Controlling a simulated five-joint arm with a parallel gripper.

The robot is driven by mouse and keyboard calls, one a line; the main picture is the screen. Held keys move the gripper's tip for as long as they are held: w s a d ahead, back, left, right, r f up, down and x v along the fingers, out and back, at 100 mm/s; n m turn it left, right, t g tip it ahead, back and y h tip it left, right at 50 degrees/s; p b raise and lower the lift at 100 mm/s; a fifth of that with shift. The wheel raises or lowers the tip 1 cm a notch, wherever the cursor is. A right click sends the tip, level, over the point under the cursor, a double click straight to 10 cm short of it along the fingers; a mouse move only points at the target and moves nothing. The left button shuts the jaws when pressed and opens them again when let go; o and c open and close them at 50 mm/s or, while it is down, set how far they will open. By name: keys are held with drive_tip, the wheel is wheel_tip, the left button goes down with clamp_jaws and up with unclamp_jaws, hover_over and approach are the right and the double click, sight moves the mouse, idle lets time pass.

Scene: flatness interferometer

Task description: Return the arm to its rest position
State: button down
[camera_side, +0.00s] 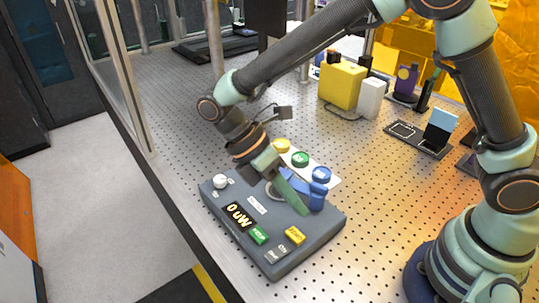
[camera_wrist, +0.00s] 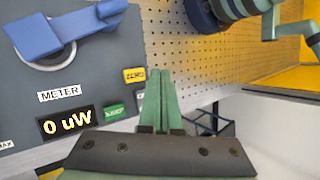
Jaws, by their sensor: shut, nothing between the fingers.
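My gripper (camera_side: 289,194) is low over the grey control box (camera_side: 283,259), in front of its blue lever (camera_side: 318,196). In the wrist view its two green fingers (camera_wrist: 159,98) are pressed together with nothing between them. The blue lever (camera_wrist: 75,30) sits on a round dial at the upper left there. The box carries a lit display (camera_side: 238,216) reading "0 uW", a green button (camera_side: 258,236), a yellow button (camera_side: 294,236) and a white knob (camera_side: 220,181). Whether the fingers touch the box cannot be told.
Behind the box stands a white strip with yellow, green (camera_side: 300,159) and blue round caps. A yellow block (camera_side: 342,85) and a white block (camera_side: 370,98) stand farther back. Optical mounts (camera_side: 438,128) are at right. The perforated table (camera_side: 180,120) is clear at left; a metal post frame edges it.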

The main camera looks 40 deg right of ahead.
drive_tip(key=w+d+r+m+t+y, duration=0.1)
drive_tip(key=d+r+m+t+y, duration=0.1)
drive_tip(key=d+r+m+t, duration=0.4)
drive_tip(key=d+r+m+t+y, duration=0.2)
drive_tip(key=d+r+m+t, duration=0.3)
drive_tip(key=d+m, duration=0.5)
drive_tip(key=shift+w+d+r+m+t, duration=0.4)
drive_tip(key=shift+d+r, duration=0.25)
drive_tip(key=shift+r, duration=0.3)
